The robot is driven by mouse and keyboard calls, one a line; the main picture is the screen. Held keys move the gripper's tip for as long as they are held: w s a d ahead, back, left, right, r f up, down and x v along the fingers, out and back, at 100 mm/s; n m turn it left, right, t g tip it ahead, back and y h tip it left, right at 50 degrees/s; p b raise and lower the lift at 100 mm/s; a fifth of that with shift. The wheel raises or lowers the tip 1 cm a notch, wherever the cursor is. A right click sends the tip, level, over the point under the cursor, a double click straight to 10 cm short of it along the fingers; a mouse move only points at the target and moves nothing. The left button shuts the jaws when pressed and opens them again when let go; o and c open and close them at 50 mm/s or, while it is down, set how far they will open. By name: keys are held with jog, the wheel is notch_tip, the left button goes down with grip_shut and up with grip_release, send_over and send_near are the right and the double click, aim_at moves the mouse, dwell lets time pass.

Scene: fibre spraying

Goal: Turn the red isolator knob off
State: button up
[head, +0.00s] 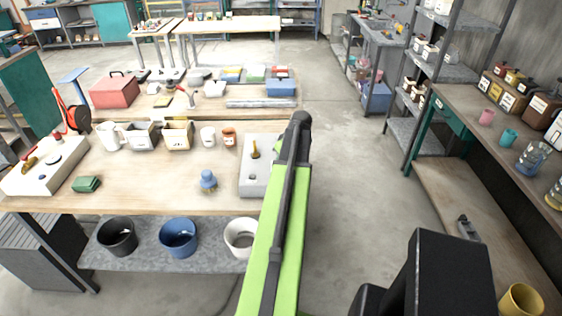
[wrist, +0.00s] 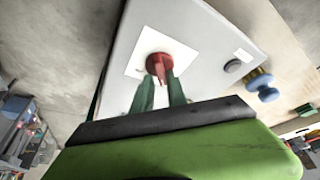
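The red isolator knob (wrist: 158,66) sits on a white square plate on a pale panel (wrist: 200,30) in the wrist view. My gripper (wrist: 160,92) has its two dark green fingers apart, with the knob's lower end between their tips. Contact with the knob is not clear. In the head view my gripper (head: 302,120) is at the right side of a grey panel box (head: 257,184) at the table's right end. The red knob is not visible on that box there; my arm covers part of it.
The grey box also bears a mustard knob (head: 255,150). A blue knobbed object (head: 208,181) stands left of it. Another control box (head: 45,170) lies at the table's far left. Open floor (head: 350,190) lies right of the table.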

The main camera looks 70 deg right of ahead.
jog(key=shift+o, duration=1.2)
jog(key=shift+a, duration=0.1)
jog(key=p+v, duration=1.6)
jog(key=v, duration=0.1)
jog(key=shift+r, duration=0.15)
